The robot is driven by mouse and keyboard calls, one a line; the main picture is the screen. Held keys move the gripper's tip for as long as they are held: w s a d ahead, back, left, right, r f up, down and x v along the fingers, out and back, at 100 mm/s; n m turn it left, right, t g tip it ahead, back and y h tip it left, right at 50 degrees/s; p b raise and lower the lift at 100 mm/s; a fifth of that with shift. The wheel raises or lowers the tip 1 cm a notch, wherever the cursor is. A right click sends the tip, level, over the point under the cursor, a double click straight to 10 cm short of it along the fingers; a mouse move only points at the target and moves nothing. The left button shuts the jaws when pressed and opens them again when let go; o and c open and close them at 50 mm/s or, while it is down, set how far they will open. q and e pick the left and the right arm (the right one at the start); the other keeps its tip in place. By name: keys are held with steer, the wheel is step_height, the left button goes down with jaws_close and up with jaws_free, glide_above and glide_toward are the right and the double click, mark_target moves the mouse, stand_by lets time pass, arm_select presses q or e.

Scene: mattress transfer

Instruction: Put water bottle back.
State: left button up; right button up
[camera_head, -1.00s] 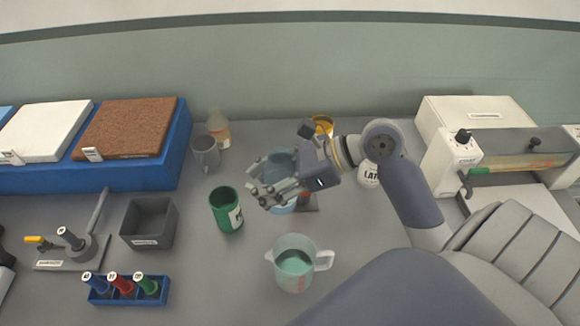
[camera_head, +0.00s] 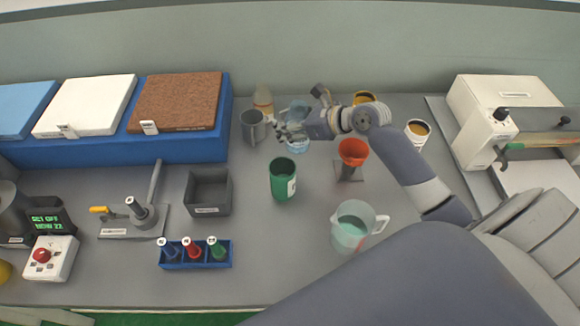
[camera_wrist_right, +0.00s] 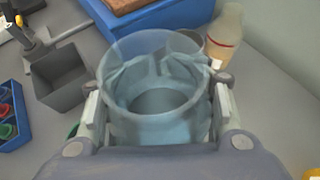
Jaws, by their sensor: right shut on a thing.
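A translucent blue, open-topped water bottle (camera_head: 299,146) is in my right gripper (camera_head: 286,131), near the back of the table. In the right wrist view my right gripper (camera_wrist_right: 158,108) has a finger on each side of the bottle (camera_wrist_right: 150,52), shut on it, and I look into its open mouth. In the head view the fingers hide part of the bottle. I cannot tell whether its base touches the table. My left gripper is not in view.
A grey mug (camera_head: 252,128) and a cloudy bottle (camera_head: 263,101) stand just left of my gripper. A green can (camera_head: 283,181) is in front, a red funnel (camera_head: 353,151) on a stand to the right. A jug (camera_head: 349,235) stands nearer.

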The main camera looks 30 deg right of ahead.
steer(key=shift+w+d+f, duration=0.1)
steer(key=shift+f, duration=2.45)
steer(key=shift+w+d+f, duration=0.1)
steer(key=shift+f, duration=2.45)
steer(key=shift+a, duration=0.1)
steer(key=o, duration=1.3)
steer(key=shift+s+f, duration=0.1)
steer(key=shift+f, duration=0.1)
steer(key=shift+c, duration=0.2)
steer(key=shift+r, duration=0.1)
steer(key=b+v, duration=0.1)
steer(key=v, duration=1.1)
steer(key=shift+a, duration=0.1)
